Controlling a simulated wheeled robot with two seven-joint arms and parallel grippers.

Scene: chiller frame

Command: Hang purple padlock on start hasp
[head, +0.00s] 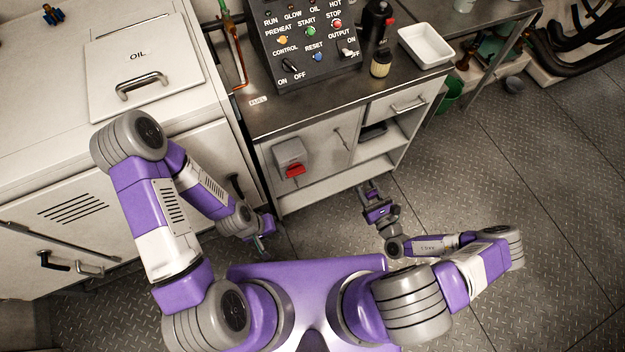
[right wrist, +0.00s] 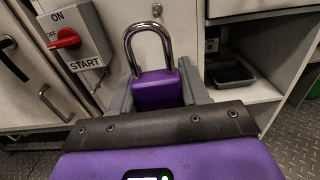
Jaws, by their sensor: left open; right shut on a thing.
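The purple padlock (right wrist: 157,90) is held between the fingers of my right gripper (right wrist: 158,95), with its steel shackle upward. I cannot tell whether the shackle is locked. The box (head: 288,154) also shows on the cabinet door in the head view. I cannot make out a separate hasp. My left gripper (head: 262,241) is open and low by the white unit.
The cabinet (head: 340,150) has open shelves right of the door. The white OIL unit (head: 60,110) is at left.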

